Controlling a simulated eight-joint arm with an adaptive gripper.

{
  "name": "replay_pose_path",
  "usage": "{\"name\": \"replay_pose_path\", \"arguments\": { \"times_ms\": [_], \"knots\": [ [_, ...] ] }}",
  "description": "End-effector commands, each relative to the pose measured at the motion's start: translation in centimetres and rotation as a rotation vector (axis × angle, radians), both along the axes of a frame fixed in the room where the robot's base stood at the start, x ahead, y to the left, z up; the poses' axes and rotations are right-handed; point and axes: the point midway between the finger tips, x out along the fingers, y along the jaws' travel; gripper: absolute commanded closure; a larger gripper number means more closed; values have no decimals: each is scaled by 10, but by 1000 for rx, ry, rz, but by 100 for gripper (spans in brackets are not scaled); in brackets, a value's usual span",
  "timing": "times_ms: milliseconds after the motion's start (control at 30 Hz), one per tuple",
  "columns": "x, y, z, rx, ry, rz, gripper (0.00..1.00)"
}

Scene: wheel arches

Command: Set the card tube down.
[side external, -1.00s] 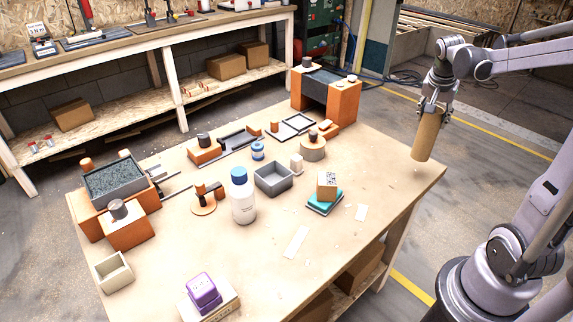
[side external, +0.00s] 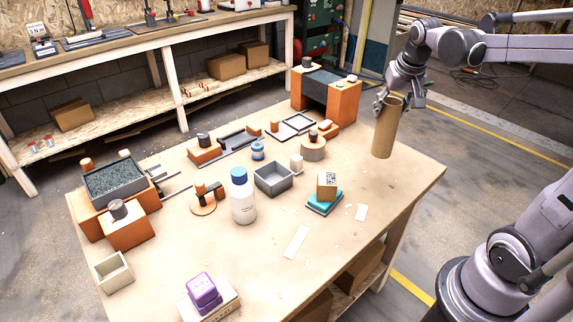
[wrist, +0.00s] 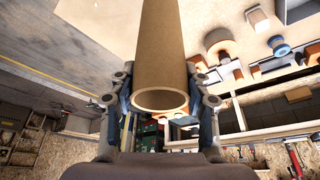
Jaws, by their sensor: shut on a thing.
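The card tube (side external: 384,132) is a plain brown hollow cylinder, near upright at the right back part of the table, with its open top end showing. My gripper (side external: 400,100) is at its upper end, shut on it from the right and back. In the wrist view the tube (wrist: 162,45) runs away between the fingers of my gripper (wrist: 160,100), with its open end towards the camera. The tube's lower end is over or on the tabletop (side external: 330,235); I cannot tell whether it touches.
An orange arch with a grey top (side external: 325,95) stands to the left of the tube. The right table corner is bare.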

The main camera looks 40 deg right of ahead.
Motion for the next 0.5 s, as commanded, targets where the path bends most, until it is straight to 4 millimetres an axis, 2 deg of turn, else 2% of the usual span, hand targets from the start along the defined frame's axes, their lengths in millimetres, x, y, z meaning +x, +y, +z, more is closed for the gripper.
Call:
{"name": "replay_pose_path", "arguments": {
  "times_ms": [33, 200, 333, 500],
  "knots": [
    [12, 24, 0, 1, 1, 85, 84],
    [38, 98, 1, 3, -2, 348, 84],
    [48, 156, 1, 2, -6, 547, 84],
    [50, 230, 2, 0, -13, 796, 84]
  ]
}}
